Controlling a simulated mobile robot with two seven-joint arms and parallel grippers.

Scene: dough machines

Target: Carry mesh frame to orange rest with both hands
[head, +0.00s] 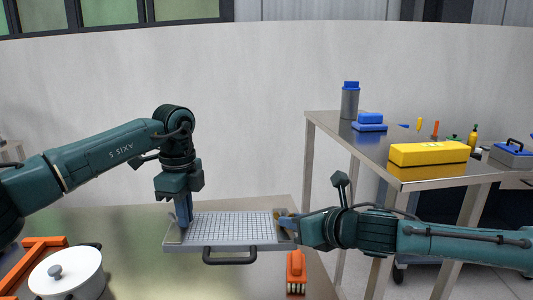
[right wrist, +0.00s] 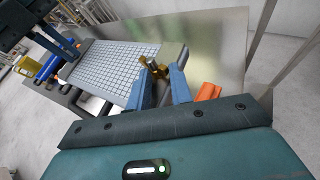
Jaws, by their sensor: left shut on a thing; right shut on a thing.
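The mesh frame (head: 230,226) is a grey tray with a white grid and a black front handle. It is in the middle of the head view and looks about level over the table. My left gripper (head: 184,220) points down and is shut on its left end. My right gripper (head: 284,221) reaches in from the right and is shut on its right end. In the right wrist view the mesh frame (right wrist: 105,72) extends left from the blue fingers of my right gripper (right wrist: 154,72), with a brass-coloured piece between them. The orange rest (head: 30,258) lies at the table's left.
A white lidded pot (head: 66,272) stands beside the orange rest. An orange brush (head: 296,272) lies in front of the mesh frame's right end. The metal table (head: 145,265) is bare between pot and brush. A higher table (head: 400,148) with a yellow case (head: 428,153) stands right.

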